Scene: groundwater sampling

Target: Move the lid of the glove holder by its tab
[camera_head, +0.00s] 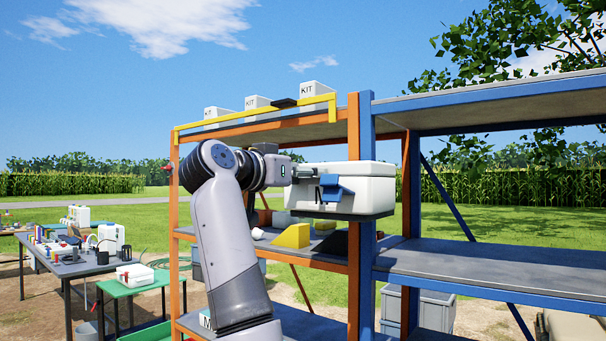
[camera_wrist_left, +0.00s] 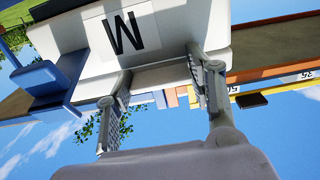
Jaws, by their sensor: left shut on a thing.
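The glove holder (camera_head: 368,190) is a white box with an M label and blue material (camera_head: 337,189) at its front. It sits on a dark plate at the orange and blue shelf posts. Its pale lid (camera_head: 345,168) is on top. My left gripper (camera_head: 312,173) reaches it from the left at the upper front edge, beside the M. In the left wrist view, its two fingers (camera_wrist_left: 160,90) stand on either side of a pale edge piece of the box (camera_wrist_left: 165,76), next to the M label. This looks like the tab; its exact outline is unclear. My right gripper is not in view.
An orange shelf (camera_head: 240,130) with several KIT boxes on top stands behind my left arm. A yellow wedge (camera_head: 292,236) lies on its middle shelf. The blue shelf (camera_head: 490,255) at the right is empty. A table (camera_head: 80,262) with equipment stands at the far left.

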